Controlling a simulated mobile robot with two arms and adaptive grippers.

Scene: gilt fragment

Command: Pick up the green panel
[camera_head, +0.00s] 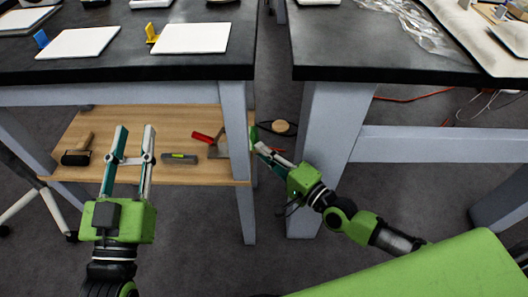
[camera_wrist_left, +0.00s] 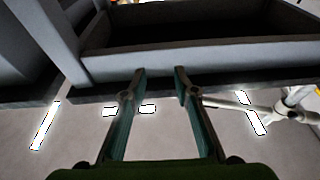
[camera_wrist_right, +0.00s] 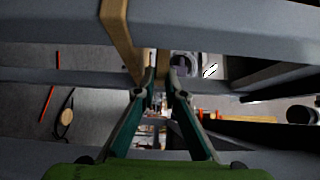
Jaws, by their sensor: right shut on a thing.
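My right gripper (camera_head: 258,148) is beside the right front leg of the left table, by the lower shelf's right end. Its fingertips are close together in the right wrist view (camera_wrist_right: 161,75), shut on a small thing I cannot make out. A small bright green patch (camera_head: 253,138) shows at these tips in the head view; I cannot tell whether it is the green panel. My left gripper (camera_head: 135,130) is open and empty in front of the shelf, with its fingers upright. Its spread fingers also show in the left wrist view (camera_wrist_left: 160,75).
A wooden shelf (camera_head: 110,170) under the left table holds a roller (camera_head: 77,150), a grey level (camera_head: 180,158) and a red-handled tool (camera_head: 205,138). White boards (camera_head: 80,42) lie on the tabletop. The right table's leg (camera_head: 325,140) is close to my right arm. Floor is clear between my arms.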

